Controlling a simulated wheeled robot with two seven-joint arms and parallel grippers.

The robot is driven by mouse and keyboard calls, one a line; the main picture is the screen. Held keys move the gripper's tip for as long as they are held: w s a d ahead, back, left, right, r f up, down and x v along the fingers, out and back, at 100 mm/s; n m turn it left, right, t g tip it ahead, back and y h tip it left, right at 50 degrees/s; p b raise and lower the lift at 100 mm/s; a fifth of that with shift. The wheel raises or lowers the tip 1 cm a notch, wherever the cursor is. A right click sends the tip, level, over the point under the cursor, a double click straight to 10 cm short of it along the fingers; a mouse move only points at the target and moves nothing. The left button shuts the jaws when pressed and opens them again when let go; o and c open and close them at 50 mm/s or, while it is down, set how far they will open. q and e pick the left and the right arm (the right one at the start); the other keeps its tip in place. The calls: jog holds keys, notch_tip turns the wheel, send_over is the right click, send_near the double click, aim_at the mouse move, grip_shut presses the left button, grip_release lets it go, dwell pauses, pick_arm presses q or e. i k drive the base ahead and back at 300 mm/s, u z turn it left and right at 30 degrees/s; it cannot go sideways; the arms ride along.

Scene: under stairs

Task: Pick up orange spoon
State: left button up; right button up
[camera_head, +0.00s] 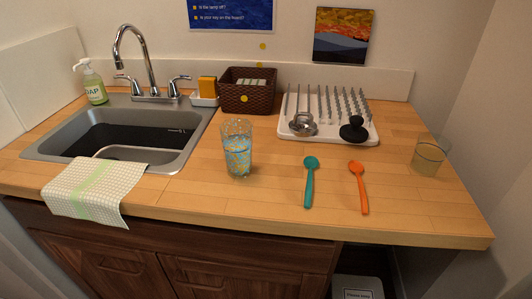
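The orange spoon (359,187) lies on the wooden countertop, right of centre. Its bowl points to the back and its handle points toward the front edge. A teal spoon (309,182) lies to its left, roughly parallel and apart from it. Neither of my grippers is in the head view. Nothing covers the orange spoon.
A patterned glass (238,148) stands left of the spoons, and a clear glass (429,156) stands to the right. A drying rack (300,97) holding a metal strainer and a black item is behind. The sink (185,145) is at left. The counter's front edge is near the handles.

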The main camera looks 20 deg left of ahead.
aim_at(357, 167)
jog(key=k, duration=0.5)
jog(key=z, duration=1.35)
jog(key=i, duration=0.8)
jog(key=u, duration=1.85)
